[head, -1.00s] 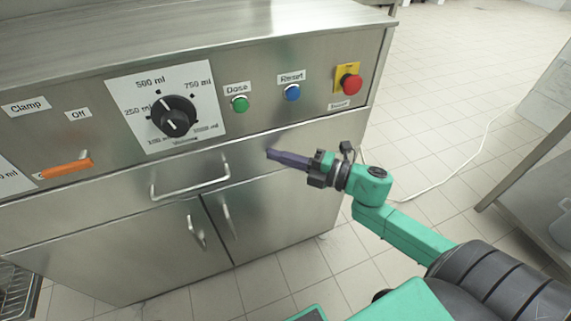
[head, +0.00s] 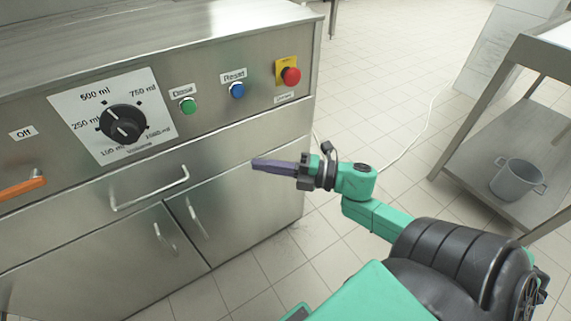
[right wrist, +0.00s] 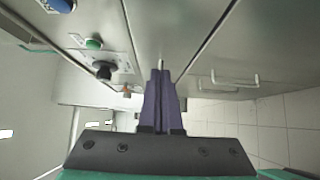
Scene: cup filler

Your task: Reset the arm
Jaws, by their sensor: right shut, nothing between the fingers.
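My right gripper (head: 256,164) has purple fingers and a green arm. It is shut and empty, held in front of the steel machine's lower front, below the control panel. In the right wrist view its fingers (right wrist: 161,78) lie together, with the panel at the upper left. My left gripper is out of view. On the panel are a black volume dial (head: 123,124), a green Dose button (head: 188,105), a blue Reset button (head: 237,90) and a red emergency button (head: 291,75). The gripper touches none of these. An orange lever (head: 22,187) is at the far left.
A drawer handle (head: 150,190) and cabinet door handles (head: 197,218) stick out from the machine front. A steel shelf table (head: 500,150) with a metal pot (head: 517,181) stands at the right. Tiled floor (head: 370,120) with a white cable lies between.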

